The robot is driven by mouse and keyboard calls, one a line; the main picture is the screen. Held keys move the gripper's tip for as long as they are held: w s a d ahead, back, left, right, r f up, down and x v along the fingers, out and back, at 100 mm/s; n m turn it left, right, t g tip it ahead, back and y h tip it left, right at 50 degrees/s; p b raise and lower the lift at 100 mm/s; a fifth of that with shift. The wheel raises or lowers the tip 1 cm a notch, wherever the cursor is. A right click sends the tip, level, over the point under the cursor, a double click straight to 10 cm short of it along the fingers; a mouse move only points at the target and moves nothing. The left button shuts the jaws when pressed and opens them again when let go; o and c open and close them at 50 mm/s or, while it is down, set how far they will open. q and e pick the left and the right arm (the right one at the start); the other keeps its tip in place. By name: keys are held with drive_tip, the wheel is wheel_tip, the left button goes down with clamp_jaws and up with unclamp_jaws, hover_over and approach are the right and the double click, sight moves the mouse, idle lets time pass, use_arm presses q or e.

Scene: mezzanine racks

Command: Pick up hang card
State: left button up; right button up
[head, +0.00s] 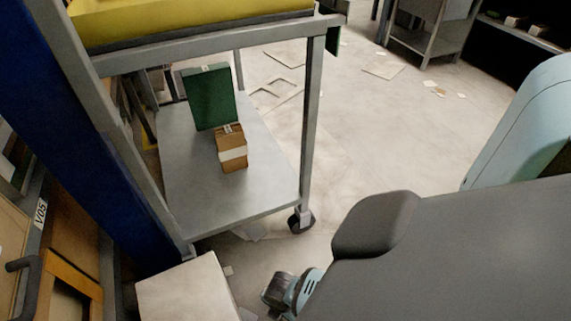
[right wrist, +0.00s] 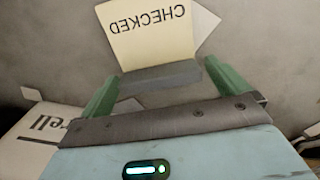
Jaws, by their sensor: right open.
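A cream card printed CHECKED (right wrist: 150,38), its lettering upside down in the right wrist view, is at the top of that view and seems to be the hang card. A dark grey strip (right wrist: 160,77) runs along its near edge. My right gripper (right wrist: 160,72) is open, with one green finger on each side of the strip. I cannot tell whether the fingers touch it. A pale sheet lies partly behind the card. I cannot make out the card in the head view. My left gripper is not in view.
A grey wheeled cart (head: 185,185) holds a green box (head: 210,97) and a small brown carton (head: 232,155) on its lower shelf, with a yellow tray (head: 180,22) above. A pale box (head: 188,290) stands in front. Open floor (head: 400,130) with scattered papers lies right.

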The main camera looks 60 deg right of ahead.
drive_tip(key=c, duration=1.1)
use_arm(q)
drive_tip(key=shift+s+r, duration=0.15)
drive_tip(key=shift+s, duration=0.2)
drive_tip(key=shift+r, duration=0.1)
use_arm(e)
drive_tip(key=shift+r, duration=0.2)
